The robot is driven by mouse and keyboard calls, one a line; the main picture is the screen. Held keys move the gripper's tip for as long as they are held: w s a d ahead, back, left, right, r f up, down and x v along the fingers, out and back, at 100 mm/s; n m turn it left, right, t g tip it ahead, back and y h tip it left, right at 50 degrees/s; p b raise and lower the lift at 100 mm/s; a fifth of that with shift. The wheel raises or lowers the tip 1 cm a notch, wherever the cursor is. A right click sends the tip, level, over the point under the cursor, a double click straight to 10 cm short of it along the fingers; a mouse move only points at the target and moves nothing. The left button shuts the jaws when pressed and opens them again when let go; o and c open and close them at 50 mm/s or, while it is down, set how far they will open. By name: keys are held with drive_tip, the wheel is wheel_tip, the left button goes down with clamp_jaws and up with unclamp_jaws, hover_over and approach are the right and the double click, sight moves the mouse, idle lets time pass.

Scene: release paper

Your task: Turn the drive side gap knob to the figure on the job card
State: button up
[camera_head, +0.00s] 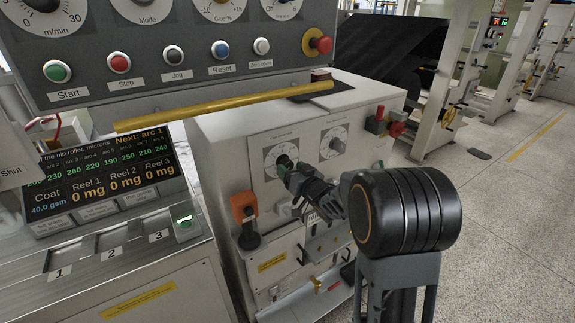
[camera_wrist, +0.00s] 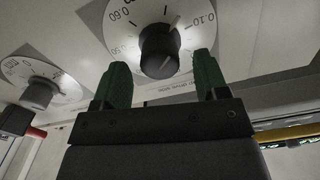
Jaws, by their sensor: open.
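In the wrist view a black knob (camera_wrist: 158,50) stands on a white round dial (camera_wrist: 128,22) with figures such as 0.60 and 0.10. A pale pointer line runs up and right from the knob, between those figures. A partly covered label below the dial seems to read "drive side". My gripper (camera_wrist: 157,74) is open, its green fingers just below the knob and spread to either side, not closed on it. In the head view my gripper (camera_head: 288,170) is at the left dial (camera_head: 272,156) of the cabinet panel and partly covers its knob. I cannot make out a job card.
A second dial with a knob (camera_head: 338,146) is to the right in the head view. An orange-backed black handle (camera_head: 245,215) and red buttons (camera_head: 397,129) flank the panel. A yellow bar (camera_head: 220,103) crosses above the cabinet. A lit screen (camera_head: 105,180) shows figures at left. Floor is clear at right.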

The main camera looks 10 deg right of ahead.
drive_tip(key=shift+x, duration=1.3)
drive_tip(key=shift+c, duration=0.3)
drive_tip(key=c, duration=0.9)
drive_tip(key=shift+o, duration=0.2)
